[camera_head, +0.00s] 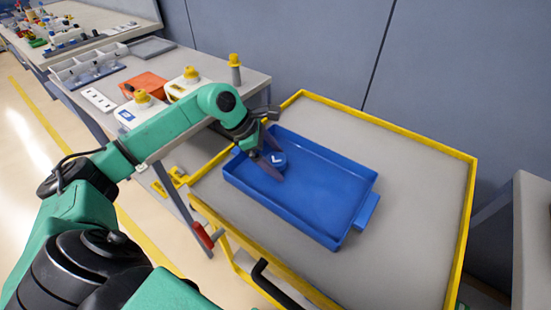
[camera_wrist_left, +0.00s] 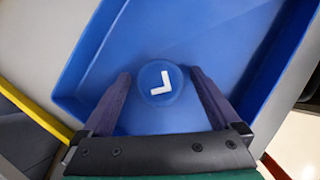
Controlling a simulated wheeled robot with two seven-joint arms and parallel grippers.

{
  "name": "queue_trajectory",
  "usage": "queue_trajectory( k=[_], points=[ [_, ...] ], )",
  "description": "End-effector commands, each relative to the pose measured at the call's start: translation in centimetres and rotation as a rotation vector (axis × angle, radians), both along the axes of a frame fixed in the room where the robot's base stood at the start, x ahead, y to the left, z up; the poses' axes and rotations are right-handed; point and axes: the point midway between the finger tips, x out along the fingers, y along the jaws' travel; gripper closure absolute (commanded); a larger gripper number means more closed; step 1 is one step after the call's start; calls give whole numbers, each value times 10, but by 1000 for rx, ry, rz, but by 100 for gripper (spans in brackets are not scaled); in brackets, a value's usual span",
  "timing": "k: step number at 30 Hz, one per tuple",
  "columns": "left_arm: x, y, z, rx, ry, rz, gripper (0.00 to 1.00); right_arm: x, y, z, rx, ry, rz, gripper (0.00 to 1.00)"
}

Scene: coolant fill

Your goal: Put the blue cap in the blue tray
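The blue cap (camera_head: 279,159) is round with a white check-like mark on top. It appears to sit inside the blue tray (camera_head: 330,224), near the tray's left end. My left gripper (camera_head: 275,164) reaches down over that end of the tray. In the left wrist view, the cap (camera_wrist_left: 161,83) lies between and just beyond the fingertips of the left gripper (camera_wrist_left: 161,76). The dark fingers are spread, with a gap on each side of the cap, so the gripper is open. My right gripper is not in view.
The tray rests on a grey cart (camera_head: 415,170) with a raised yellow rim. A workbench (camera_head: 197,62) at the left holds white containers with yellow caps (camera_head: 191,73), an orange box (camera_head: 143,86) and a grey bin. The cart top right of the tray is clear.

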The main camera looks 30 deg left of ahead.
Motion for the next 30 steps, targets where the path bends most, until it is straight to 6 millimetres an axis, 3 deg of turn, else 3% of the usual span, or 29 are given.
queue_trajectory(
  k=[11,22,30],
  points=[
    [-2,6,11,4,-3,3,4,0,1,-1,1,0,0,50],
    [-28,48,90,3,-2,2,4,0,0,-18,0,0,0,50],
    [-33,54,105,-1,0,-1,4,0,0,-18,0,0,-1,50]
  ],
)
